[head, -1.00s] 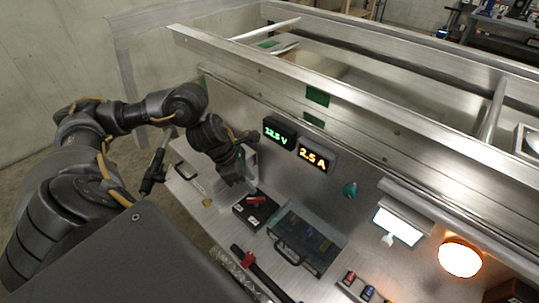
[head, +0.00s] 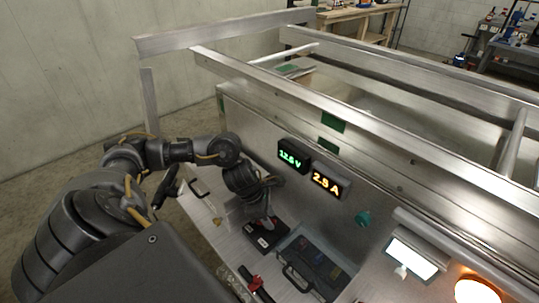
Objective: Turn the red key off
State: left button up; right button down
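A black switch box (head: 264,239) stands on the metal shelf, with white labels on its top. The red key (head: 271,224) is on this box, partly hidden by my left gripper. My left gripper (head: 265,212) reaches down from the left, its light grey fingers right at the key. Whether they touch or grip the key cannot be told, nor how far apart they are. My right gripper is out of view.
A dark case with a handle (head: 308,268) stands close right of the box. A red-handled part (head: 255,284) lies in front. On the panel behind are a green voltage display (head: 292,155) and an orange current display (head: 326,184). An orange lamp (head: 476,291) glows.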

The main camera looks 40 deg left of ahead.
pick_arm(q)
jog(key=shift+w+d+f, duration=0.1)
jog(key=shift+f, duration=0.2)
grip_shut()
